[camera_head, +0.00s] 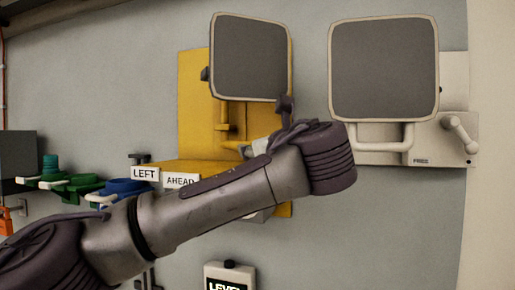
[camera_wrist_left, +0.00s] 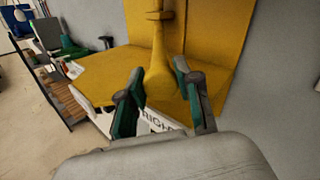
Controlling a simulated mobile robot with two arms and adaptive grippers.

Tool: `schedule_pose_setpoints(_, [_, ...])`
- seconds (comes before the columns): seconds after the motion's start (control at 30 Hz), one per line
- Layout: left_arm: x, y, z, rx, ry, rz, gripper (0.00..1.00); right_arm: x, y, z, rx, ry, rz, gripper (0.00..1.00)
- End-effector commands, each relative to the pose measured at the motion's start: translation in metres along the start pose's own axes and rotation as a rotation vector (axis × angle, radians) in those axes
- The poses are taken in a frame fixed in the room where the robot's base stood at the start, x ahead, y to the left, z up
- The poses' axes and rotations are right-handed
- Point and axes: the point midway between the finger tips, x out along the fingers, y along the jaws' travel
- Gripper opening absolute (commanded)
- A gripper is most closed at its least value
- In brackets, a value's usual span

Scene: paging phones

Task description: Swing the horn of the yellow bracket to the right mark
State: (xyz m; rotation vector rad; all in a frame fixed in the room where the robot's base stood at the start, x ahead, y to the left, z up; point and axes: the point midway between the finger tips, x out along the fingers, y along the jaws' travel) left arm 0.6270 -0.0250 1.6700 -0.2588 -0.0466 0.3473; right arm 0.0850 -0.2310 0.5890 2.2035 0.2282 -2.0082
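The yellow bracket (camera_head: 195,90) is fixed to the wall in the head view, with a grey square horn face (camera_head: 250,57) at its top. Its yellow shelf (camera_wrist_left: 100,75) and a yellow post (camera_wrist_left: 158,75) fill the left wrist view. My left gripper (camera_wrist_left: 158,70) is open, its fingers on either side of the post; whether they touch it I cannot tell. A white label reading "RIGH…" (camera_wrist_left: 157,118) is partly hidden behind the fingers. The LEFT label (camera_head: 145,174) and AHEAD label (camera_head: 181,181) are on the shelf's front. In the head view my arm hides most of the gripper.
A cream bracket (camera_head: 455,95) with a similar grey face (camera_head: 383,68) and a handle stands at the right. Green (camera_head: 75,186) and blue (camera_head: 122,190) fixtures are at the left. A "LEVEL" sign (camera_head: 229,280) is below. The wall between is bare.

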Motion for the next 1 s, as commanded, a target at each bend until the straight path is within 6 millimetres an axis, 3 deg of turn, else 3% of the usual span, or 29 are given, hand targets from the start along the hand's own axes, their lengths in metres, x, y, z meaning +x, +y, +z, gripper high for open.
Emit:
schedule_pose_setpoints(0.03, [0.001, 0.001, 0.001, -0.001, -0.001, 0.004, 0.43, 0.0, 0.001, 0.0, 0.0, -0.001, 0.001, 0.4])
schedule_pose_setpoints(0.13, [0.001, 0.001, 0.001, 0.0, -0.001, 0.003, 0.59, 0.0, 0.003, 0.001, -0.001, -0.001, 0.004, 0.4])
schedule_pose_setpoints(0.53, [-0.006, 0.0, 0.0, 0.001, 0.0, -0.001, 0.59, 0.0, 0.008, 0.002, -0.001, -0.003, 0.01, 0.4])
schedule_pose_setpoints(0.67, [-0.026, -0.001, 0.001, 0.001, -0.001, -0.004, 0.59, 0.0, 0.007, 0.001, -0.001, -0.002, 0.008, 0.4])
schedule_pose_setpoints(1.0, [-0.1, -0.001, 0.004, 0.002, -0.01, -0.007, 0.59, 0.0, 0.005, 0.001, 0.0, -0.001, 0.006, 0.4])
